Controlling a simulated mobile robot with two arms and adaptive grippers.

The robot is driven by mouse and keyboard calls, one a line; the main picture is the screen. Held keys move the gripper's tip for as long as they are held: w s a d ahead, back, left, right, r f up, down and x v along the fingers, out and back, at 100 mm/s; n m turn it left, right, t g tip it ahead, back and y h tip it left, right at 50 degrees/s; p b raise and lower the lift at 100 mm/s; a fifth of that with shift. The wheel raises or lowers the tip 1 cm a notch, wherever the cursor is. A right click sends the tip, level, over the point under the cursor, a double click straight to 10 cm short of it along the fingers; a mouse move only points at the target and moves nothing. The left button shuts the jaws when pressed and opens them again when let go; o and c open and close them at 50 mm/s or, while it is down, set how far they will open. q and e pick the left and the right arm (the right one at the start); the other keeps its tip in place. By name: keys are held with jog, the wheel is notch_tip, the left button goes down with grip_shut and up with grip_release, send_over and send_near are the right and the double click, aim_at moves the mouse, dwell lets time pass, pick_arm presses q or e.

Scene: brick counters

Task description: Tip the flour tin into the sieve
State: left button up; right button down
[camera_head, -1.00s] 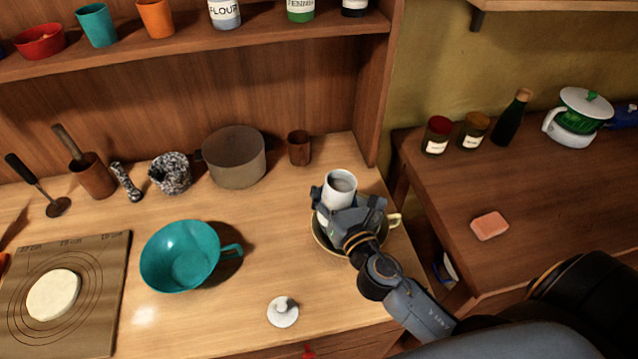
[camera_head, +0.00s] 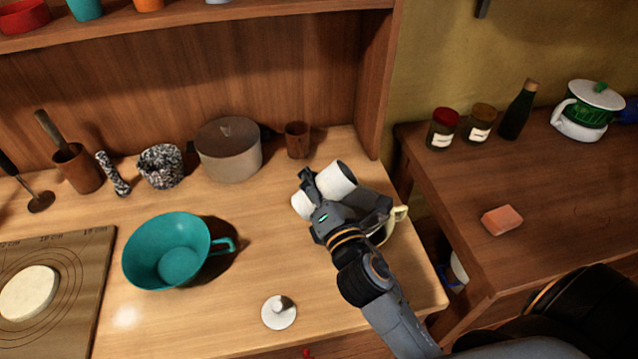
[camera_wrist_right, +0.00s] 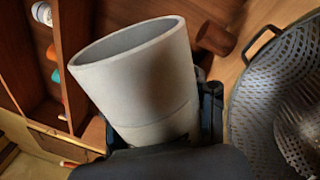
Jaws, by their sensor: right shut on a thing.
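My right gripper (camera_head: 324,195) is shut around the white flour tin (camera_head: 338,179) and holds it off the counter, tilted, its open top toward the upper right. In the right wrist view the tin (camera_wrist_right: 140,85) fills the middle. Its pale inner wall shows, but no flour can be made out. The sieve (camera_wrist_right: 268,112), dark perforated metal with a looped handle, is at the right of the wrist view, apart from the tin. In the head view my gripper and arm largely cover a cream-handled vessel (camera_head: 401,213); I cannot tell how the sieve sits there. My left gripper is out of view.
A teal handled bowl (camera_head: 170,250) and a white knobbed lid (camera_head: 279,312) are on the counter, left of my arm. A grey pot (camera_head: 228,152) and a wooden cup (camera_head: 297,140) stand behind. A side table with jars (camera_head: 443,128) is at the right.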

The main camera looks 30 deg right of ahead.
aim_at(326, 169)
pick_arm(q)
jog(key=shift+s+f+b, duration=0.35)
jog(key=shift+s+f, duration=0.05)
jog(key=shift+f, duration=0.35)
pick_arm(e)
jog(key=r+m, duration=0.1)
jog(key=m, duration=0.3)
jog(key=d+r+m+h, duration=0.1)
jog(key=r+m, duration=0.1)
jog(key=m, duration=0.2)
jog(key=r+m+h, duration=0.1)
jog(key=m, duration=0.3)
jog(key=shift+s+d+r, duration=0.15)
jog(key=shift+d+r, duration=0.1)
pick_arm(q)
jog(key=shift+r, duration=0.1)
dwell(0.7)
